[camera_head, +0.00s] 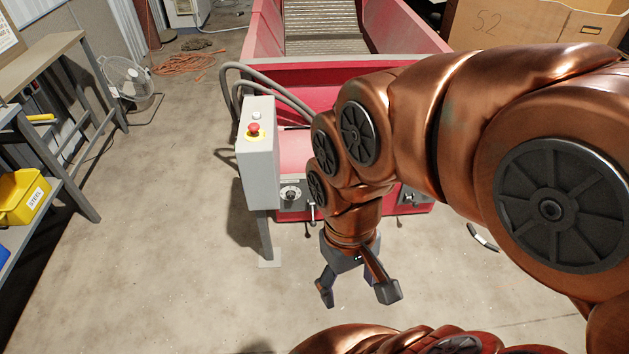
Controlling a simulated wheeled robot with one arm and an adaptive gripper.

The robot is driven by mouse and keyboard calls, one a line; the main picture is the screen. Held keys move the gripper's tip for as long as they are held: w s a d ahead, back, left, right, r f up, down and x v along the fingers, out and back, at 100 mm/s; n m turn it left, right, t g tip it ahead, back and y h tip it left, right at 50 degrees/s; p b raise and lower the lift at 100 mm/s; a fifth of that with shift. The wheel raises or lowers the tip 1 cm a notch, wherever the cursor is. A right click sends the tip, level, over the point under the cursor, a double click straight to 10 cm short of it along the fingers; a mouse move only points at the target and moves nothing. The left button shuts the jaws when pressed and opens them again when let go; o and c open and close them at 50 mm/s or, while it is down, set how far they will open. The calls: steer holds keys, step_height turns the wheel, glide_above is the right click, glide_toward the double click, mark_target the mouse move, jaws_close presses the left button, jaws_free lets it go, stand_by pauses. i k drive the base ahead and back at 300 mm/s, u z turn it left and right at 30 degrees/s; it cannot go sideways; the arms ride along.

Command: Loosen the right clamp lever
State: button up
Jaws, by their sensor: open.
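The right clamp (411,198) is a small dark fitting on the front of the red machine, just right of my wrist, and my arm partly covers the area around it. A small lever with a dark tip (399,222) hangs below it. The left clamp (290,194) has a round knob, with a thin lever (311,213) hanging beside it. My gripper (357,291) is open and appears empty, its fingers spread and pointing down over the floor. In the picture it is below and left of the right lever and apart from it.
A grey control box (257,150) with a red stop button stands on a post left of my gripper. The red machine (300,75) fills the back. A shelf with a yellow bin (22,197) and a fan (128,78) are at left. The floor in front is mostly clear.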

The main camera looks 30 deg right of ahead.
mark_target(415, 204)
steer(key=z, duration=2.8)
steer(key=i, duration=0.6)
steer(key=u, duration=2.55)
